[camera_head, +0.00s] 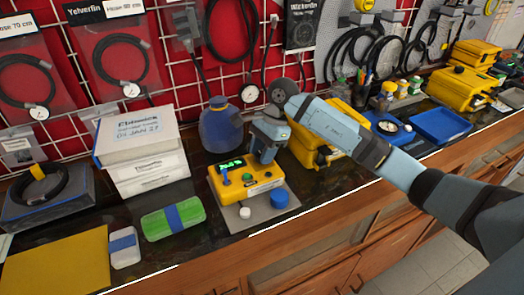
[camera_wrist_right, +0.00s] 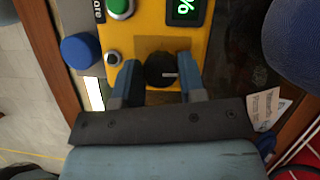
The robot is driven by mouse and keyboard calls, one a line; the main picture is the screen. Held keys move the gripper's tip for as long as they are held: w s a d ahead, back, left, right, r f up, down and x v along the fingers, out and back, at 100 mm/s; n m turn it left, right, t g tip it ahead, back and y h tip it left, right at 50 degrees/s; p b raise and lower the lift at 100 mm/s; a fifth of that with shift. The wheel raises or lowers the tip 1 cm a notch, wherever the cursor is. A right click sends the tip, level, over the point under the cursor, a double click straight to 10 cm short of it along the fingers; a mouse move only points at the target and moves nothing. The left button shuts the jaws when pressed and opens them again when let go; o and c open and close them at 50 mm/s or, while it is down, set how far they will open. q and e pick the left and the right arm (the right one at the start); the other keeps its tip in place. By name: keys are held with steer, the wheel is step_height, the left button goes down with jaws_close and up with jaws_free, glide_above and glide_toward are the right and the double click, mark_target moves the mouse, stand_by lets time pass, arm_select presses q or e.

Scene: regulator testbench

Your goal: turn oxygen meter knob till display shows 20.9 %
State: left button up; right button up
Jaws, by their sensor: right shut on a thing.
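The yellow oxygen meter (camera_head: 262,187) stands on a grey plate on the bench. Its small display (camera_head: 231,164) glows green, but the digits are too small to read. In the right wrist view only a green % sign shows on the display (camera_wrist_right: 186,9). The black knob (camera_wrist_right: 160,69) with a white pointer line sits between the fingertips of my right gripper (camera_wrist_right: 158,74), which is shut on it. In the head view the right gripper (camera_head: 263,157) reaches down over the meter's back right and hides the knob. My left gripper is out of view.
A blue cap (camera_head: 280,199) and a white cap (camera_head: 245,212) lie in front of the meter. A blue bottle (camera_head: 222,128) stands behind it, a yellow case (camera_head: 308,148) right of it. A green sponge-like block (camera_head: 173,219) and stacked boxes (camera_head: 145,160) are at left.

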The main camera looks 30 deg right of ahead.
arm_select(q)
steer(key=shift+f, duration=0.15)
arm_select(e)
steer(key=shift+m+t+b, duration=0.4)
steer(key=shift+m, duration=0.6)
steer(key=m+t, duration=0.1)
steer(key=m, duration=0.2)
steer(key=shift+b, duration=0.35)
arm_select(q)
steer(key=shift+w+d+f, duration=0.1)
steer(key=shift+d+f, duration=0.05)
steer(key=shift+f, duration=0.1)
arm_select(e)
steer(key=shift+s+m+t+h, duration=0.1)
steer(key=shift+m+t+h, duration=0.3)
steer(key=shift+m, duration=0.9)
steer(key=o, duration=0.9)
